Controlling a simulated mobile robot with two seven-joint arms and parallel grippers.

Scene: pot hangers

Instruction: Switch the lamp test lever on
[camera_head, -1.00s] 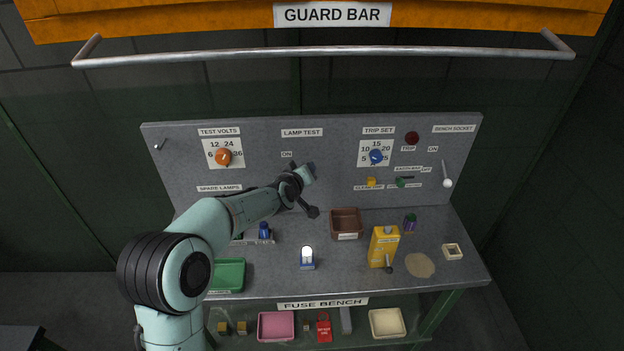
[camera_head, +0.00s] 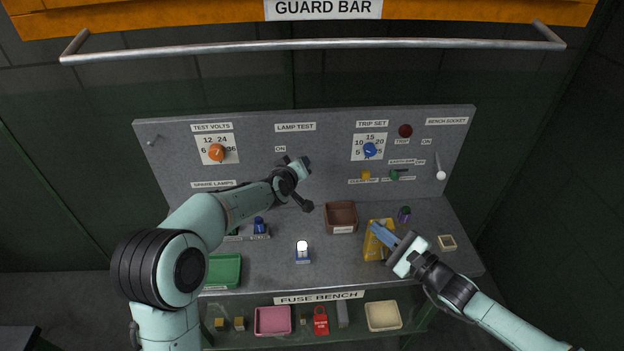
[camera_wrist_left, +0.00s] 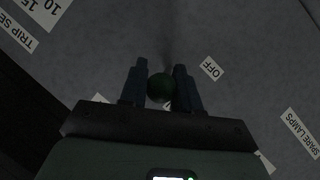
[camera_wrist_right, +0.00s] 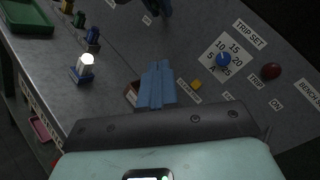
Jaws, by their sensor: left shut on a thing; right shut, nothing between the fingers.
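The LAMP TEST label (camera_head: 295,127) and its ON label (camera_head: 280,149) are on the upright grey panel. My left gripper (camera_head: 300,168) is at the panel below them and hides the lever in the head view. In the left wrist view, the dark green ball knob (camera_wrist_left: 160,87) of the lamp test lever sits between the fingers, which are shut on it. The OFF label (camera_wrist_left: 210,68) is beside the knob. My right gripper (camera_head: 380,231) is shut and empty, in front of the yellow carton; its fingers also show in the right wrist view (camera_wrist_right: 157,75).
A lit lamp (camera_head: 302,250) stands on the bench. A brown bin (camera_head: 341,217), the yellow carton (camera_head: 374,247), a purple-topped can (camera_head: 404,215) and a green tray (camera_head: 225,268) are around it. A guard bar (camera_head: 320,44) crosses above the panel.

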